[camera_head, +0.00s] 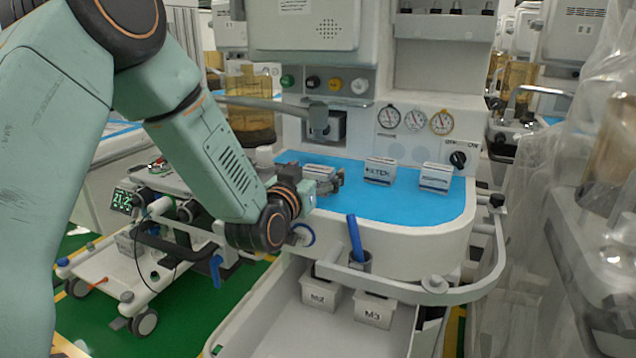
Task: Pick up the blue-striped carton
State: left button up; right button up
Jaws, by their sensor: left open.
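Three small white cartons stand on the blue mat (400,204) of the cart top. The left carton (319,171) is partly hidden behind my left gripper (334,184). The middle carton (379,170) has dark lettering and a dark band low on its front. The right carton (435,177) has a bluish band across its front. The bands are too small to tell for sure which carton is the blue-striped one. My left gripper is open, low over the mat's left part, close to the left carton; I cannot tell if they touch. My right gripper is out of view.
Gauges (415,121) and a dark knob (457,159) sit on the panel behind the mat. A white rail (470,294) runs around the cart's front, with a blue tube (355,238) standing there. Bins (372,309) sit below. Clear plastic sheeting (600,210) hangs at right.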

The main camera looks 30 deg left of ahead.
aim_at(316, 170)
pick_arm(q)
jog(key=shift+c, duration=0.3)
jog(key=c, duration=1.2)
notch_tip(316, 170, up, 9)
jog(key=p, duration=0.3)
jog(key=shift+p, duration=0.3)
jog(key=shift+r, duration=0.5)
